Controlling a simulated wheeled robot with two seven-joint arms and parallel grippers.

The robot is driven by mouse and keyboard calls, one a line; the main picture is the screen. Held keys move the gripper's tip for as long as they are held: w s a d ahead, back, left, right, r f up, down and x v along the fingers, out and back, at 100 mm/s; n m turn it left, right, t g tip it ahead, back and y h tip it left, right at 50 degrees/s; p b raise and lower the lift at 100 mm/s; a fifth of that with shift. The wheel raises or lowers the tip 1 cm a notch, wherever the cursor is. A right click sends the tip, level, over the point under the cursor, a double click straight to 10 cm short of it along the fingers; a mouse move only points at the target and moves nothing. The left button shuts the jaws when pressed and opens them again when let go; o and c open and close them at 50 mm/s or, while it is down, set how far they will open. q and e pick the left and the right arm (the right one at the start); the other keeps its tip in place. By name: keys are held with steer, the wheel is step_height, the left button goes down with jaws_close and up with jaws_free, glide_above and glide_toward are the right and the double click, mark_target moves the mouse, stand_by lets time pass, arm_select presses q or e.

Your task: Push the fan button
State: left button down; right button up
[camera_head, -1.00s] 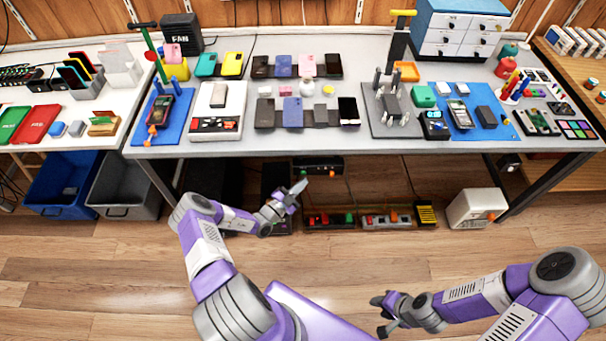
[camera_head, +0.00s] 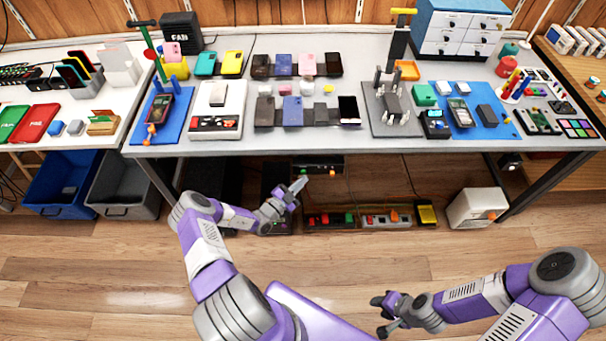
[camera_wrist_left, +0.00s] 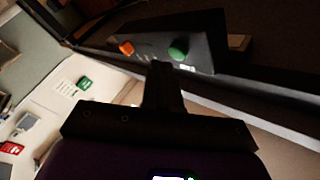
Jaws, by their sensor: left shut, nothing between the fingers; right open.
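A black box with FAN on it (camera_head: 181,32) stands at the back left of the main table. A dark control box (camera_head: 318,166) sits under the table's front edge. It carries a green button (camera_wrist_left: 178,50) and an orange button (camera_wrist_left: 126,48), seen large in the left wrist view. I cannot read which button is for the fan. My left gripper (camera_head: 301,184) is shut and empty, just below and left of the control box. In the wrist view its dark fingers (camera_wrist_left: 162,75) point toward the box, near the green button; contact cannot be told. My right gripper (camera_head: 380,316) is open, low over the floor.
The main table (camera_head: 270,145) holds phones, trays and tools above my left gripper. Several boxes with coloured parts (camera_head: 385,217) stand under it. Blue (camera_head: 62,190) and grey (camera_head: 122,188) bins are at left. A white box (camera_head: 476,208) stands right. The front floor is clear.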

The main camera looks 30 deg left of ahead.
arm_select(q)
steer(key=shift+w, duration=0.15)
steer(key=shift+w+a+b, duration=0.3)
steer(key=shift+w+b, duration=0.05)
steer(key=shift+b, duration=0.1)
stand_by(0.6)
steer(key=shift+s, duration=0.1)
steer(key=shift+s+d+p, duration=0.45)
steer(key=shift+s, duration=0.2)
steer(key=s+d+p, duration=0.2)
steer(key=s+d, duration=0.1)
steer(key=s, duration=0.2)
stand_by(0.5)
steer(key=shift+d, duration=0.15)
